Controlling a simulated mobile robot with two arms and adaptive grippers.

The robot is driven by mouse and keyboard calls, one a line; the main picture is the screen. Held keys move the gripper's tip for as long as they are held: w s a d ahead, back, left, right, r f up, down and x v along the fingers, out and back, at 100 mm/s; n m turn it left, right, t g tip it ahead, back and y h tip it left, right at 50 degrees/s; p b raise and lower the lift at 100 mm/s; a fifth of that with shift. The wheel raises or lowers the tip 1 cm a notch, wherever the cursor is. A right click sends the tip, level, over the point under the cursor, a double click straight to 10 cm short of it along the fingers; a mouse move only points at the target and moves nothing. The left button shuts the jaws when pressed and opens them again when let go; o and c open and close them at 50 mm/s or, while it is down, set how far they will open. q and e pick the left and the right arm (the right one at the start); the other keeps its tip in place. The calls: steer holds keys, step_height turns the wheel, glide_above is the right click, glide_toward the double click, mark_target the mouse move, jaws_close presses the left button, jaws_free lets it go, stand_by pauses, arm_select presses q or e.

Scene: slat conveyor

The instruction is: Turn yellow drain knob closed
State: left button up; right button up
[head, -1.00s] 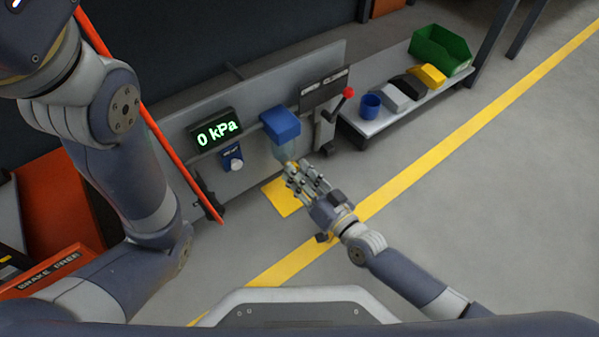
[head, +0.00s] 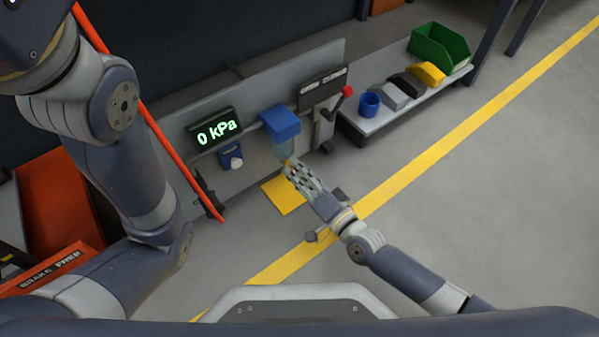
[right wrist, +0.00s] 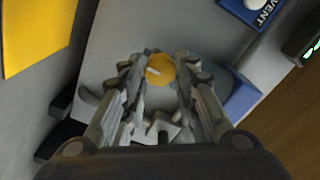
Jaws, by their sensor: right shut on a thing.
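The yellow drain knob (right wrist: 161,69) shows in the right wrist view as a round face with a short pale mark, between the two fingers. My right gripper (right wrist: 160,80) is shut on it. In the head view the right gripper (head: 291,169) is at the bottom of a translucent bowl (head: 284,148) under a blue cap (head: 280,122). Only a small bit of yellow shows at the fingertips there, and the fingers hide the rest. My left arm crosses the left side of the head view, and its gripper is out of frame.
A display (head: 214,133) reads 0 kPa, with a blue valve (head: 231,157) below it. A red-tipped lever (head: 347,91) stands right of the cap. A low shelf (head: 385,118) holds a blue cup and a green bin (head: 438,50). The floor at right is clear.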

stand_by(0.4)
steer(key=o, duration=1.1)
steer(key=shift+c, duration=0.2)
steer(key=v, duration=1.2)
steer(key=shift+s, duration=0.1)
